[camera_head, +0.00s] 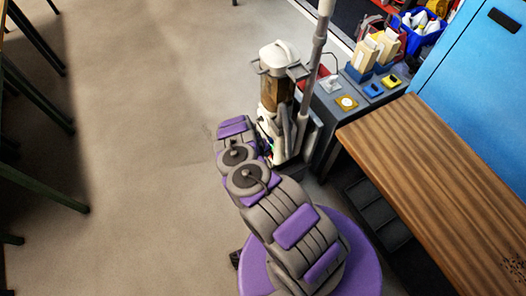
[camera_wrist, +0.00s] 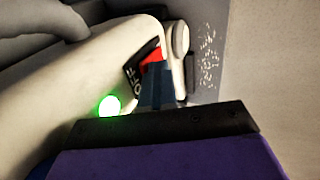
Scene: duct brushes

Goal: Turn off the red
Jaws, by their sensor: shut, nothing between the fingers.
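An upright vacuum cleaner (camera_head: 279,55) with a white top and a brown see-through canister stands on the floor, at the far end of my arm in the head view. In the wrist view its cream-white body (camera_wrist: 70,75) fills the left side. A red switch (camera_wrist: 152,57) sits in a black panel with white lettering, partly covered. A green light (camera_wrist: 109,106) glows on the body below and left of it. My gripper (camera_wrist: 156,70) is shut and empty, its blue fingertips at the red switch; I cannot tell whether they touch. The gripper is hard to make out in the head view.
A grey cabinet (camera_head: 329,112) with yellow and blue items stands right of the vacuum. A wooden bench (camera_head: 440,180) and blue locker (camera_head: 480,90) are further right. Dark table legs (camera_head: 40,180) line the left. The floor (camera_head: 140,120) between is clear.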

